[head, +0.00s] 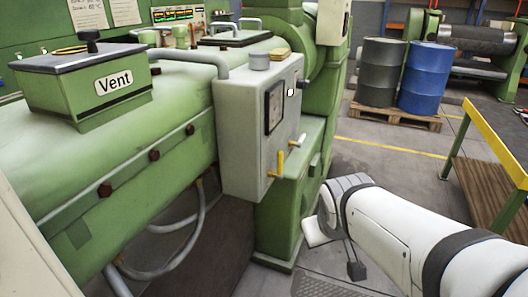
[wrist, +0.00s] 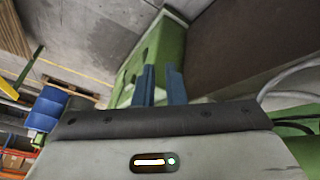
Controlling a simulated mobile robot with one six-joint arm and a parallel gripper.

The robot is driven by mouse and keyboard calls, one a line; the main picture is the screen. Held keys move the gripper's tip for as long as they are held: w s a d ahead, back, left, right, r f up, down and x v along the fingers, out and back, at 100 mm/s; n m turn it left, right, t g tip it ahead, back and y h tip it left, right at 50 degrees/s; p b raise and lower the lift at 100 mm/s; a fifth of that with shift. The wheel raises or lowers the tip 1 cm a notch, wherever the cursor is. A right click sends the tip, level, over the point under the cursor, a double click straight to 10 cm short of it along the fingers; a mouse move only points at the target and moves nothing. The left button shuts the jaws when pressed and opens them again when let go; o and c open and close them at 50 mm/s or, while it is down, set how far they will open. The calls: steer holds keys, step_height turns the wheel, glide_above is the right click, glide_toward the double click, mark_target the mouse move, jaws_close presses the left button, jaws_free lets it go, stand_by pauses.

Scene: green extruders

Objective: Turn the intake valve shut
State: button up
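A grey box (head: 255,125) with a dark gauge is mounted on the side of the green extruder (head: 150,115) in the head view. No intake label is readable, so I cannot tell which is the intake valve. My gripper is at the end of my white arm, right of and below the box, apart from the handles; its fingers are hidden in the head view. In the wrist view, its two blue fingers (wrist: 161,87) stand apart with nothing between them.
A green pedestal (head: 290,190) stands below the box, left of my arm. Hoses (head: 190,235) hang under the extruder. A yellow-edged bench (head: 490,135) is at right. Dark and blue drums (head: 425,78) stand on a pallet behind. Floor between is clear.

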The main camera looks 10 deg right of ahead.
steer(key=w+d+n+t+b, duration=0.1)
steer(key=w, duration=0.1)
steer(key=w+d+n+t, duration=0.1)
steer(key=w, duration=0.1)
steer(key=w+d+n+t+h+b, duration=0.1)
steer(key=w+d, duration=0.1)
steer(key=shift+f+t+b, duration=0.25)
steer(key=shift+t+b, duration=0.05)
steer(key=shift+t, duration=0.1)
jaws_close()
steer(key=n+t+y+b, duration=0.7)
steer(key=n+y+b, duration=0.25)
steer(key=n, duration=0.95)
glide_toward(280, 164)
steer(key=w+a, duration=0.4)
steer(key=shift+w+d+y+p, duration=0.2)
steer(key=shift+w+y+p, duration=0.05)
steer(key=shift+w, duration=0.2)
steer(key=shift+w+d+y+p, duration=0.2)
steer(key=shift+w, duration=0.3)
steer(key=shift+r, duration=0.1)
